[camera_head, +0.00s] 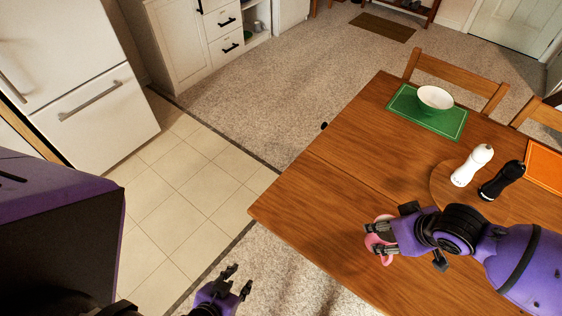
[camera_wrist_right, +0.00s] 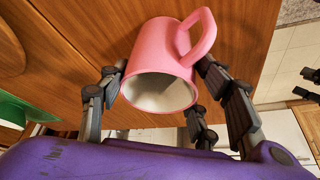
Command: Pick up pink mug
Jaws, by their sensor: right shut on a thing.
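The pink mug (camera_wrist_right: 158,58) is in the right wrist view, its white inside facing the camera and its handle toward the upper right. In the head view the pink mug (camera_head: 386,259) is mostly hidden behind my right gripper (camera_head: 380,237), over the wooden table (camera_head: 330,190). My right gripper (camera_wrist_right: 160,105) is shut on the mug, with fingers on both sides of its body. I cannot tell whether the mug touches the tabletop. My left gripper (camera_head: 234,285) is low in the head view, over the floor beside the table, its fingers apart and empty.
A white bowl (camera_head: 435,97) sits on a green placemat (camera_head: 405,104) at the table's far end. White (camera_head: 471,165) and black (camera_head: 501,180) mills stand on a round wooden board (camera_head: 440,180). An orange placemat (camera_head: 545,163) lies right. Chairs (camera_head: 460,75) line the far side.

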